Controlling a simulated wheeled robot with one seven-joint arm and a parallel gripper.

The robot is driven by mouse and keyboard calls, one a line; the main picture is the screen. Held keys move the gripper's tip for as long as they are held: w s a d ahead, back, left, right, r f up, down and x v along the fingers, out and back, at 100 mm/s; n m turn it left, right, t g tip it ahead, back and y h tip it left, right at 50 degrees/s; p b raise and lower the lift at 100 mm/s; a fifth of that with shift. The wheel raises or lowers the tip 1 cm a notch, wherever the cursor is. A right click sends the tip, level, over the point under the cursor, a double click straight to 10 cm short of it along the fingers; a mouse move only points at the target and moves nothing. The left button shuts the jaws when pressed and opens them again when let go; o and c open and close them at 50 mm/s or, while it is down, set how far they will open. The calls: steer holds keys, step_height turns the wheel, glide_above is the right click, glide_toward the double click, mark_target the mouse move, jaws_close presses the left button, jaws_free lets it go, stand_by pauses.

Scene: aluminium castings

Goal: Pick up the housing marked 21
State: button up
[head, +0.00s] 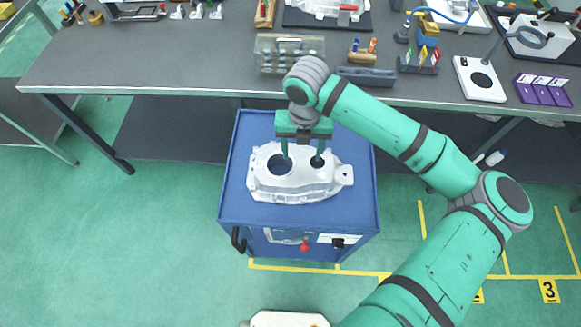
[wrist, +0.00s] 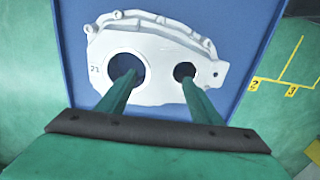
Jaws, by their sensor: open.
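The housing marked 21 (head: 297,187) is a pale aluminium casting with one large and one smaller round hole. It lies flat on the blue top of a cart. In the wrist view the housing (wrist: 155,92) shows the mark 21 at its left end. My gripper (head: 302,161) is above it, pointing down, with its two green fingers spread apart. In the wrist view my gripper (wrist: 160,80) has one fingertip over or in the large hole and the other over or in the small hole. I cannot tell how deep the fingertips are.
The blue cart (head: 233,193) has bare top around the housing. Behind it stands a grey workbench (head: 170,62) with a clear box (head: 289,46), a dark block (head: 366,77) and tools. Green floor is free to the left.

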mark_target(301, 160)
steer(key=shift+s+d+f, duration=0.1)
steer(key=shift+d+f, duration=0.1)
steer(key=shift+f, duration=0.4)
steer(key=shift+d+f, duration=0.15)
steer(key=shift+f, duration=0.45)
steer(key=shift+w+a+f, duration=0.1)
steer(key=shift+a+f, duration=0.05)
steer(key=shift+f, duration=0.7)
steer(key=shift+w+a+f, duration=0.1)
steer(key=shift+f, duration=0.8)
steer(key=shift+w+a+f, duration=0.1)
steer(key=shift+a+f, duration=0.05)
steer(key=shift+f, duration=0.7)
steer(key=shift+w+d, duration=0.1)
steer(key=shift+w, duration=0.05)
jaws_close()
steer(key=shift+r, duration=0.1)
